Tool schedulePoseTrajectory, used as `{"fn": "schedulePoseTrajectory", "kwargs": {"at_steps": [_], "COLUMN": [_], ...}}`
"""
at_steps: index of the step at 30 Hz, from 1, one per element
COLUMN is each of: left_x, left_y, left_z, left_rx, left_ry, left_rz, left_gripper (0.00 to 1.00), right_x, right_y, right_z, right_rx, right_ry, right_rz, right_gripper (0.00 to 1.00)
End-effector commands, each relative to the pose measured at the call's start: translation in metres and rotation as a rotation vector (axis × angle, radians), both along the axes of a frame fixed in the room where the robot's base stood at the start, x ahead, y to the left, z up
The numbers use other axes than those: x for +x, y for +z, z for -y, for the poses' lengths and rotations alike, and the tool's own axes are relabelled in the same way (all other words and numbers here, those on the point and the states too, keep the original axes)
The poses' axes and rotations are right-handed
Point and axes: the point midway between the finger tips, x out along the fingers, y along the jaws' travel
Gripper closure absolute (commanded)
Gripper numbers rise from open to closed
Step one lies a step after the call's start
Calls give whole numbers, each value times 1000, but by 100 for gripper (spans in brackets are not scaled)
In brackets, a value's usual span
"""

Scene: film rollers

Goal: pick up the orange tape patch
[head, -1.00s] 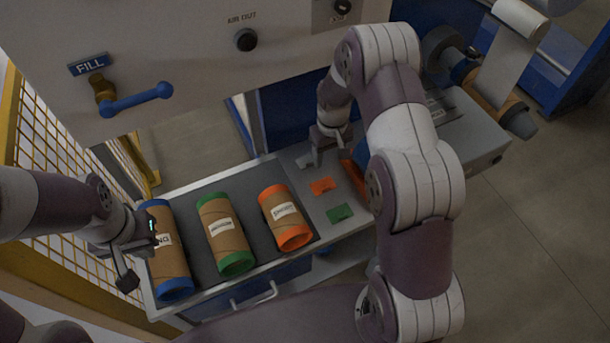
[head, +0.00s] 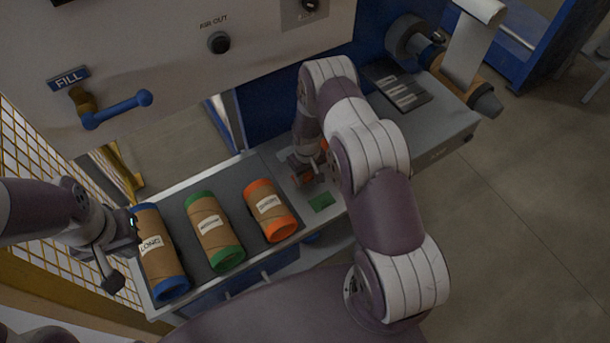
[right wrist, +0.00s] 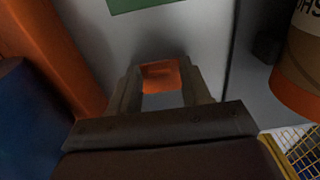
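The orange tape patch (right wrist: 160,75) lies on the grey worktop and shows between my right gripper's fingertips in the right wrist view. My right gripper (right wrist: 163,85) is open, with one finger on each side of the patch; I cannot tell whether they touch it. In the head view my right gripper (head: 306,180) is low over the worktop and mostly hides the patch. My left gripper (head: 122,255) is open and empty beside the blue-rimmed roller (head: 160,250).
A green patch (head: 321,202) lies nearby; it also shows in the right wrist view (right wrist: 136,4). A green-rimmed roller (head: 213,230) and an orange-rimmed roller (head: 268,210) lie on the dark tray. An orange bar (right wrist: 55,50) runs close to my right gripper.

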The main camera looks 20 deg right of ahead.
Motion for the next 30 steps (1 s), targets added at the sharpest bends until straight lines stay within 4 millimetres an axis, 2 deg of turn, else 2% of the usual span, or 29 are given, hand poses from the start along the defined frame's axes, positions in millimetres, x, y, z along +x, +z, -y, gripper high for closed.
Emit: {"fn": "schedulePoseTrajectory", "kwargs": {"at_steps": [1,3,16,20,23,24,30], "left_x": [0,0,0,0,0,0,0], "left_y": [0,0,-2,-8,-16,-19,-27], "left_z": [0,0,0,0,0,0,0], "left_rx": [0,0,0,0,0,0,0], "left_ry": [0,0,0,0,0,0,0], "left_rz": [0,0,0,0,0,0,0], "left_gripper": [100,100,100,100,100,100,100], "right_x": [0,0,0,1,2,0,-46], "right_y": [0,0,3,15,32,41,68], "right_z": [0,0,0,0,0,1,20], "right_rx": [0,0,0,-1,0,-1,0], "right_ry": [0,0,0,0,0,-1,-3], "right_rz": [0,0,0,2,4,3,0], "right_gripper": [72,90,91,91,91,91,91]}}
